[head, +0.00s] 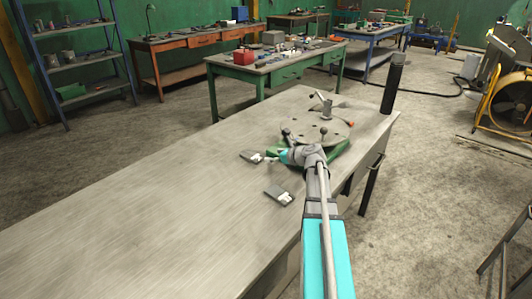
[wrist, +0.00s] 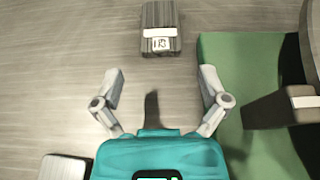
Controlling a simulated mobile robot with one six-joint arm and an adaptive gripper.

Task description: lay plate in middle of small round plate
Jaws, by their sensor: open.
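Two small dark grey plates with white labels lie flat on the long table, one farther back (head: 252,156) and one nearer (head: 279,195) in the head view. The wrist view shows one labelled plate (wrist: 160,30) ahead of the fingers and part of another (wrist: 62,168) at the lower left. The round plate (head: 335,131), grey with holes, sits on a green base right of my gripper. Its edge shows at the right of the wrist view (wrist: 314,40). My gripper (head: 270,159) is open and empty, its fingers (wrist: 158,78) spread over the tabletop.
The green base (wrist: 225,60) is close to the right finger, with a dark bar with a pale band (wrist: 285,108) over it. Upright clamp-like parts (head: 325,105) stand on the round plate. A dark post (head: 393,83) stands at the table's far corner. The table's left part (head: 120,220) is clear.

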